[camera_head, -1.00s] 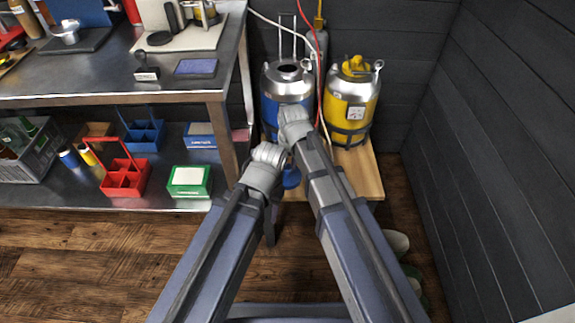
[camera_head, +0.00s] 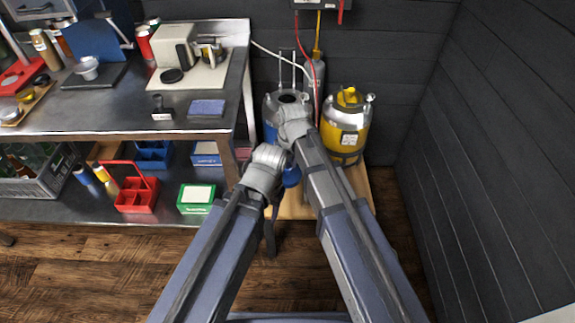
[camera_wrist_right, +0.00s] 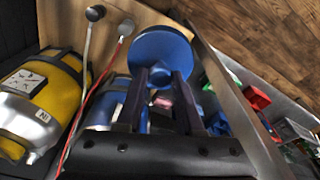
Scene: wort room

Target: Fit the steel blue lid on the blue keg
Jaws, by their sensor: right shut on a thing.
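The blue keg (camera_head: 270,109) stands on a low wooden platform against the back wall, with a dark round opening in its steel top. My right wrist covers much of it. The steel blue lid (camera_wrist_right: 160,54) is a blue disc with a small knob, held between the fingers of my right gripper (camera_wrist_right: 160,78). The lid also shows in the head view (camera_head: 291,176), below my right wrist and in front of the keg, apart from its opening. My left arm comes in beside the right; its fingers are hidden.
A yellow keg (camera_head: 345,128) stands right of the blue one. A red hose (camera_head: 313,60) and a pale hose hang close by. The wooden platform (camera_head: 361,187) has bare room at front right. A steel bench (camera_head: 120,122) is on the left, a dark wall on the right.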

